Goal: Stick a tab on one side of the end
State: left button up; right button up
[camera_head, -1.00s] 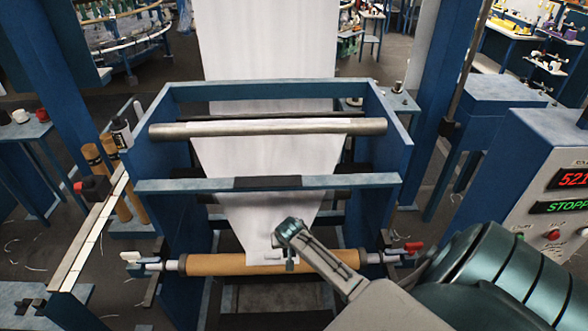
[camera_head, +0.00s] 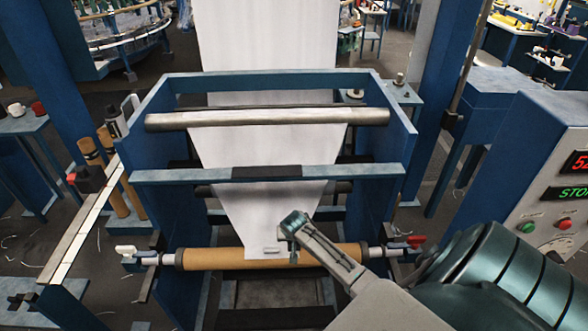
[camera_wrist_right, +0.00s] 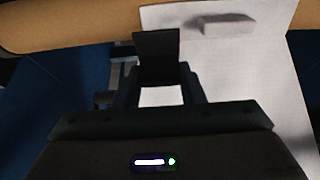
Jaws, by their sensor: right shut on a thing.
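The white sheet (camera_head: 265,215) comes down through the blue frame and tapers to a narrow end on the brown roller (camera_head: 213,258). A small pale tab-like piece (camera_head: 270,250) lies near the middle of that end. It also shows in the right wrist view as a pale block (camera_wrist_right: 228,24) on the sheet. My right gripper (camera_head: 293,254) is shut beside this piece, near the right edge of the sheet's end. In the right wrist view its dark jaw (camera_wrist_right: 157,55) hides what it holds. I cannot tell whether it touches the sheet. My left gripper is not in view.
Blue side walls and crossbars (camera_head: 355,172) surround the sheet. A metal roller (camera_head: 270,118) crosses higher up. A control panel (camera_head: 560,180) stands at the right.

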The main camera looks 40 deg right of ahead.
jog(key=shift+f+b, duration=0.8)
jog(key=shift+f, duration=0.15)
jog(key=shift+f, duration=0.2)
jog(key=shift+w+f+b, duration=0.1)
jog(key=shift+f+b, duration=0.4)
jog(key=shift+f, duration=0.25)
jog(key=shift+d+f, duration=0.1)
jog(key=shift+f, duration=0.15)
jog(key=o, duration=1.3)
jog(key=shift+c, duration=0.2)
jog(key=shift+r, duration=0.1)
jog(key=b+v, duration=0.1)
jog(key=v, duration=0.9)
jog(key=shift+r, duration=0.25)
